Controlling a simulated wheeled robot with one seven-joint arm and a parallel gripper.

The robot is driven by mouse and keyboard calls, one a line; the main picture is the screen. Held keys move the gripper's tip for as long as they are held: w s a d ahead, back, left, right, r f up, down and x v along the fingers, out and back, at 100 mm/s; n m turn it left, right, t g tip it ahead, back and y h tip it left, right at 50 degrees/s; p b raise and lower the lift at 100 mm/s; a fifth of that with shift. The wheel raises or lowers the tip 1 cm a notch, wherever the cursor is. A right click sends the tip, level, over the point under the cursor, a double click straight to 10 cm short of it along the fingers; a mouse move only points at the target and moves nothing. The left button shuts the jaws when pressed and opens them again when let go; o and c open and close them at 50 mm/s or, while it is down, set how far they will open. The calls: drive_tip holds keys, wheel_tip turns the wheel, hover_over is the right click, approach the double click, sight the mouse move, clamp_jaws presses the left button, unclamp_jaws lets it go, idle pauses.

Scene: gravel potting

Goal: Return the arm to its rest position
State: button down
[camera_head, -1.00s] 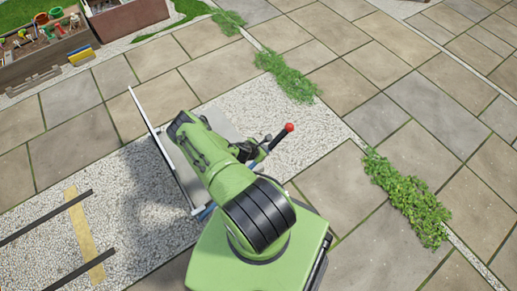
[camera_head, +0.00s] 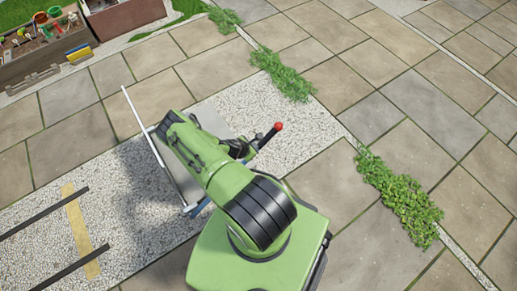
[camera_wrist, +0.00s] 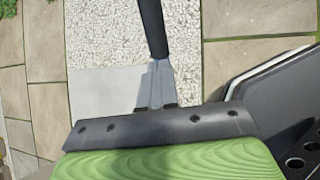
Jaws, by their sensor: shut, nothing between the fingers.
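My green arm (camera_head: 215,165) is folded in the lower middle of the head view, above my own green body. My gripper (camera_wrist: 155,88) shows in the wrist view as narrow grey fingers close together, shut, beyond a dark bolted plate. A dark rod passes up the wrist view from the fingertips. In the head view a dark rod with a red tip (camera_head: 278,126) shows by the arm's end. I cannot tell whether the rod is part of my arm. The fingers are not clearly visible in the head view.
A pale frame (camera_head: 140,110) stands close left of the arm over gravel (camera_head: 225,100). Dark rails (camera_head: 45,215) lie at lower left. Wooden planters (camera_head: 40,65) with garden items are at upper left. Green plants (camera_head: 400,195) edge the right gravel strip. Paving is open at right.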

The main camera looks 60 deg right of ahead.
drive_tip(key=p+v, duration=0.2)
drive_tip(key=v, duration=0.7)
drive_tip(key=shift+w+a+r+p, duration=0.2)
drive_tip(key=shift+w+a+p, duration=0.05)
drive_tip(key=shift+a+p, duration=0.1)
